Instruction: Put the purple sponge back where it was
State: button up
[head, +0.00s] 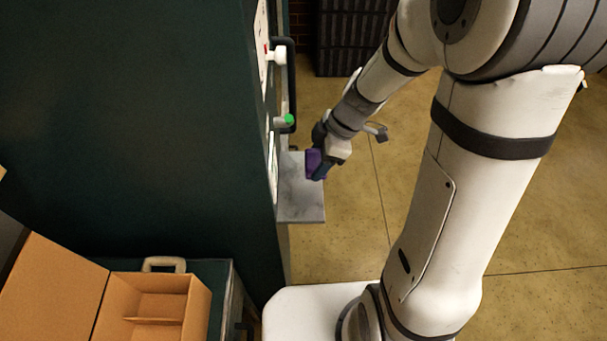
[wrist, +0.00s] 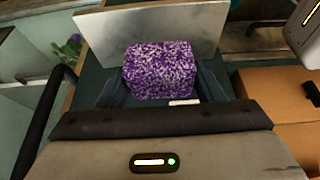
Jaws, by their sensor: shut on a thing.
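The purple sponge (wrist: 160,70) is a speckled purple and white block. In the wrist view it sits between the two fingers of my gripper (wrist: 162,88), which is shut on it. In the head view the sponge (head: 314,162) shows at the end of my gripper (head: 318,166), over or beside a small grey shelf (head: 301,205) that juts from the dark green cabinet. In the wrist view the grey shelf (wrist: 110,35) lies just beyond the sponge. I cannot tell whether the sponge touches it.
The tall dark green cabinet (head: 130,110) has a black handle (head: 291,85) and a green-tipped knob (head: 288,119) above the shelf. An open cardboard box (head: 195,310) stands at lower left. Floor at right is clear.

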aim_at(312, 158)
jog(key=shift+a, duration=1.05)
jog(key=shift+b+x, duration=0.3)
jog(key=shift+x, duration=0.8)
jog(key=shift+w+d+f, duration=0.1)
jog(key=shift+d+f, duration=0.15)
jog(key=shift+f, duration=0.4)
notch_tip(312, 158, down, 3)
jog(key=shift+f+b, duration=0.15)
jog(key=shift+b, duration=0.6)
jog(key=shift+a+f, duration=0.2)
jog(key=shift+f, duration=0.1)
jog(key=shift+r, duration=0.1)
jog(key=o, duration=0.9)
